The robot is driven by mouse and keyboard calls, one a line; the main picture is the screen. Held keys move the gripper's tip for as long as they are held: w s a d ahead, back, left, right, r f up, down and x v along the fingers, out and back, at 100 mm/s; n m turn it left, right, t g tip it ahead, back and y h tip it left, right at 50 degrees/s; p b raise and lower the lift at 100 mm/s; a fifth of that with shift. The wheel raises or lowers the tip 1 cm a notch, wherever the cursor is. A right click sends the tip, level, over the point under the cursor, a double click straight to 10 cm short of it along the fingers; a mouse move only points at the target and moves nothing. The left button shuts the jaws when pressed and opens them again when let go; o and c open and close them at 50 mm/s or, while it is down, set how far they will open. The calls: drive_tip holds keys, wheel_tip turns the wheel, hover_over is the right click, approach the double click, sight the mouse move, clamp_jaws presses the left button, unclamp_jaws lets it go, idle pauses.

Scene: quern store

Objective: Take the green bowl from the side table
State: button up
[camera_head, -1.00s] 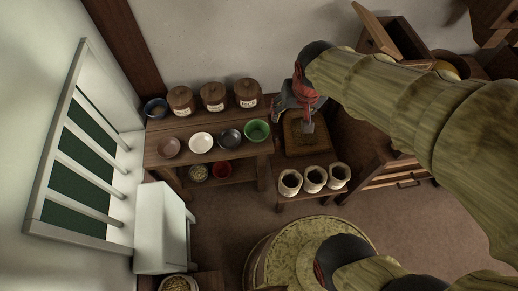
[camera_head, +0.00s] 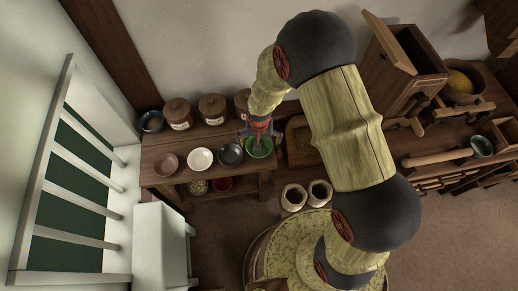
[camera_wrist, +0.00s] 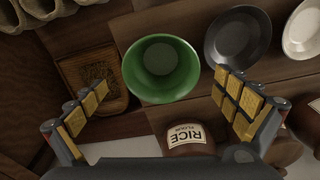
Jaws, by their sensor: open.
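The green bowl (camera_head: 260,151) stands at the right end of the wooden side table (camera_head: 165,189), and my arm partly covers it in the head view. In the wrist view the green bowl (camera_wrist: 161,67) is upright and looks empty, just beyond the gap between my fingers. My gripper (camera_wrist: 165,100) is open, with its two padded fingers spread on either side below the bowl in the picture. In the head view my gripper (camera_head: 258,132) is over the bowl's back edge. I cannot tell whether a finger touches the bowl.
A dark bowl (camera_wrist: 239,38) stands close beside the green one, then a white bowl (camera_head: 200,159) and a brown bowl (camera_head: 166,164). Lidded jars stand behind, one labelled rice flour (camera_wrist: 190,138). A wooden tray (camera_wrist: 93,80) lies on the other side. Sacks (camera_head: 294,196) stand in front.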

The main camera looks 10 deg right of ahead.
drive_tip(key=f, duration=0.2)
drive_tip(key=f+b, duration=0.2)
drive_tip(key=f, duration=0.1)
drive_tip(key=shift+w+f, duration=0.3)
drive_tip(key=shift+w, duration=0.05)
drive_tip(key=shift+r, duration=0.1)
drive_tip(key=c, duration=0.3)
drive_tip(key=c, duration=1)
drive_tip(key=shift+o, duration=0.2)
